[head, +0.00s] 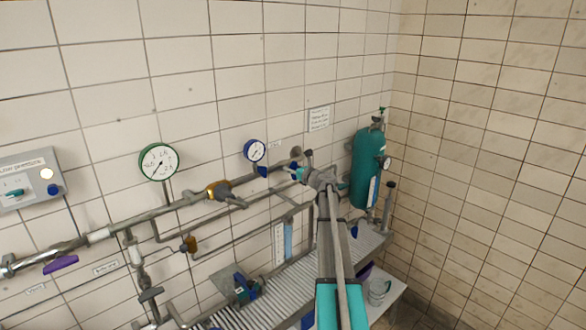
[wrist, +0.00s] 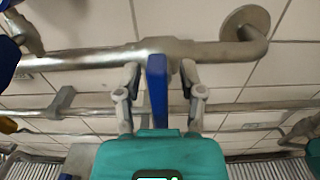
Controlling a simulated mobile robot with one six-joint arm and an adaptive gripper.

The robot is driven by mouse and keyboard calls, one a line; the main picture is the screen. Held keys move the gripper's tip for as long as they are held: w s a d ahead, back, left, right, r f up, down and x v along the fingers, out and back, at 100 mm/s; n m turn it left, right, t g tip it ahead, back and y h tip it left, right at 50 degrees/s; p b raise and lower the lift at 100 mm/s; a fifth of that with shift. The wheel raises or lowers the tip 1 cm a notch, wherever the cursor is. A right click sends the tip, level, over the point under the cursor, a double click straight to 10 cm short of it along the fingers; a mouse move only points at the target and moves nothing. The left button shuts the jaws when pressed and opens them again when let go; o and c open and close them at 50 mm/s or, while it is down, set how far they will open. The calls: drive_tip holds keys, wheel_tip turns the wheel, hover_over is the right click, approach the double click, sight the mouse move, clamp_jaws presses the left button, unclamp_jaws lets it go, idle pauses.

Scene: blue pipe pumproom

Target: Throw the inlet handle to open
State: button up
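A blue lever handle (wrist: 157,90) stands out from a grey horizontal pipe (wrist: 85,60) in the wrist view. My gripper (wrist: 159,75) is open around it, with one finger on each side and gaps between the fingers and the lever. No label naming it as the inlet handle is legible. In the head view my gripper (head: 305,174) is at the pipe by the wall, right of the blue-rimmed gauge (head: 255,150). The arm and gripper largely hide the lever there.
A teal cylinder (head: 367,165) stands close to the right of my gripper. A slatted bench (head: 285,293) lies below. A green-rimmed gauge (head: 159,162), a brass valve (head: 217,189), a purple handle (head: 61,263) and a control box (head: 30,180) are to the left.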

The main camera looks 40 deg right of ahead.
clamp_jaws()
drive_tip(key=shift+n, duration=0.4)
drive_tip(key=n, duration=0.4)
drive_tip(key=shift+a, duration=0.2)
drive_tip(key=n, duration=0.4)
drive_tip(key=shift+a+f+n, duration=0.1)
drive_tip(key=shift+f+n, duration=0.05)
drive_tip(key=shift+n, duration=0.25)
drive_tip(key=n, duration=0.8)
drive_tip(key=shift+s+a+f+n+b, duration=0.1)
drive_tip(key=shift+a+f+n+b, duration=0.05)
drive_tip(key=shift+f+n+b, duration=0.2)
